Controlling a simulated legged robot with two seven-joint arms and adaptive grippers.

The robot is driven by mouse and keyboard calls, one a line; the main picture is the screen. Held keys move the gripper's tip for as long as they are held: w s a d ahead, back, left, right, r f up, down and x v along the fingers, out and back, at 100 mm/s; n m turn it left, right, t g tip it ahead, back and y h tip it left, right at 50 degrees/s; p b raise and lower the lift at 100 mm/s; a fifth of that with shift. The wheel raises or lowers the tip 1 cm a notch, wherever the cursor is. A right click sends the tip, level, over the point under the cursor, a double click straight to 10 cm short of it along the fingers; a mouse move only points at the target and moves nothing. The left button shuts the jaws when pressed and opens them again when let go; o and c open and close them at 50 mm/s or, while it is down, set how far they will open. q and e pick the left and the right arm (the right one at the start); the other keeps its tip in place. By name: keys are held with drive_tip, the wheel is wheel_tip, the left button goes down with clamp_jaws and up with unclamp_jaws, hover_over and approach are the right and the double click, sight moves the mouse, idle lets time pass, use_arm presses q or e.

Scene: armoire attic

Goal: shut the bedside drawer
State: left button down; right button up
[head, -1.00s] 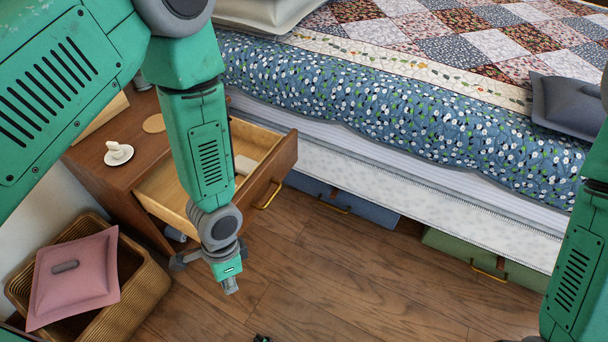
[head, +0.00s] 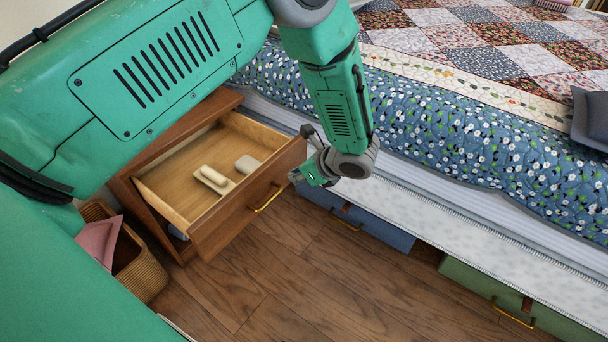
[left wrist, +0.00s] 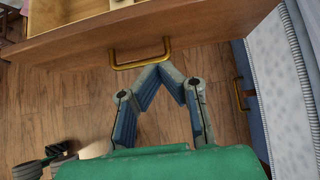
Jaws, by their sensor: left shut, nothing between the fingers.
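The bedside drawer (head: 218,218) is pulled open from the wooden nightstand (head: 150,215), its inside showing. Its brass handle (head: 267,198) is on the front panel, and the handle also shows in the left wrist view (left wrist: 141,62). My left gripper (head: 302,174) is just off the right end of the drawer front. In the left wrist view my left gripper (left wrist: 159,69) has its fingertips together, empty, close to the right end of the handle; I cannot tell whether they touch it.
Small cream items (head: 214,178) lie in the drawer. The bed (head: 430,130) stands to the right, with a blue box (head: 360,222) and a green box (head: 515,300) under it. A wicker basket (head: 140,275) is at left. The floor before the drawer is clear.

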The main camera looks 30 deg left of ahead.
sight(269, 173)
use_arm(q)
drive_tip(key=a+f, duration=0.1)
drive_tip(key=a, duration=0.1)
drive_tip(key=a+f+b, duration=0.1)
drive_tip(key=a, duration=0.1)
drive_tip(key=a+b, duration=0.1)
drive_tip(key=a, duration=0.2)
drive_tip(key=shift+w+a+f, duration=0.1)
drive_tip(key=shift+w+f, duration=0.1)
drive_tip(key=shift+f, duration=0.2)
drive_tip(key=shift+d+r, duration=0.25)
drive_tip(key=shift+d, duration=0.05)
drive_tip(key=w+a+p, duration=0.2)
drive_tip(key=a+p, duration=0.1)
drive_tip(key=a, duration=2.1)
drive_tip(key=shift+a, duration=0.15)
drive_tip(key=shift+f, duration=0.15)
